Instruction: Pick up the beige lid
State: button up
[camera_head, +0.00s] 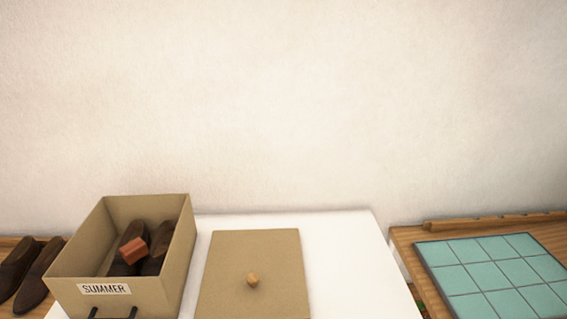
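The beige lid (254,244) lies flat on a white surface (345,262) at the lower middle of the head view. It is a rectangular panel with a small wooden knob (253,280) near its middle. Its near edge is cut off by the bottom of the picture. My gripper does not show in this view.
Left of the lid stands an open beige box (175,262) labelled "SUMMER", with dark shoe-shaped items and a reddish block (132,250) inside. Dark shoe forms (38,275) lie at far left. A teal tiled panel (490,270) rests on wood at right. A pale wall (300,100) stands behind.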

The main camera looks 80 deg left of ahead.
aim_at(258, 274)
jog(key=u, duration=2.9)
